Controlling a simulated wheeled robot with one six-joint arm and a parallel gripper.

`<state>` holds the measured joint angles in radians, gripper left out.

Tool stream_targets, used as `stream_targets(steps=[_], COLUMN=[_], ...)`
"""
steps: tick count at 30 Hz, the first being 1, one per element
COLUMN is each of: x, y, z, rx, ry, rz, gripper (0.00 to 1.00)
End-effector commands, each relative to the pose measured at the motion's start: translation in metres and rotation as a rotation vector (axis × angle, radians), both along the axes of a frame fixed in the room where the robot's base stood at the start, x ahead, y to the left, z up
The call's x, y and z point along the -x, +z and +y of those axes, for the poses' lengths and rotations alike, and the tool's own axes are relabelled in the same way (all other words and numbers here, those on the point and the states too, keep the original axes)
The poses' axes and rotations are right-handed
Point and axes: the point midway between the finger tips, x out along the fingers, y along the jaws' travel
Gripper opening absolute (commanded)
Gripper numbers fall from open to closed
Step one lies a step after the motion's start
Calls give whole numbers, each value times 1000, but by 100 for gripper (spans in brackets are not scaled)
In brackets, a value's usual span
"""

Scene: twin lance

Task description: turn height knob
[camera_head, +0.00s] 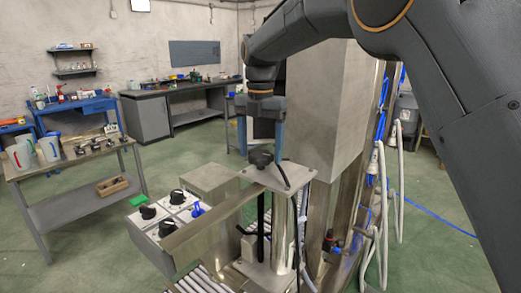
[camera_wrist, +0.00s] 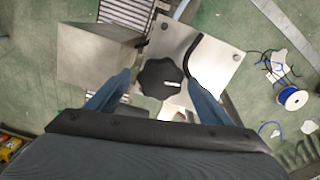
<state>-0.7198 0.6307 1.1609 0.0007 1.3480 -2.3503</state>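A black lobed knob (camera_head: 260,158) with a white mark sits on a square metal plate (camera_head: 297,174) on top of a post stand. It also shows in the wrist view (camera_wrist: 158,79), near the middle. My gripper (camera_head: 261,150) points down over the plate. Its two blue fingers are spread apart, one on each side of the knob, and the gripper (camera_wrist: 158,77) is open. In the wrist view the right fingertip looks close to the knob's edge. I cannot tell whether either finger touches it or how far down the tips reach.
A control box (camera_head: 160,221) with black knobs and a blue one stands left of the stand. A metal rail (camera_head: 212,225) runs past the plate's left side. A big metal block (camera_head: 320,105) stands behind. A black cable (camera_wrist: 193,50) curves over the plate near the right finger.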

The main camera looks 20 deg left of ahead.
Motion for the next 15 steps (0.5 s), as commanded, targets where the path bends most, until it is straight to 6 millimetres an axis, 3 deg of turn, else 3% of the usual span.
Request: stream_targets(steps=[8, 15], x=[0, -1], y=[2, 34], z=[0, 1], rx=[1, -2], ry=[0, 0], rz=[0, -3], gripper=[74, 74])
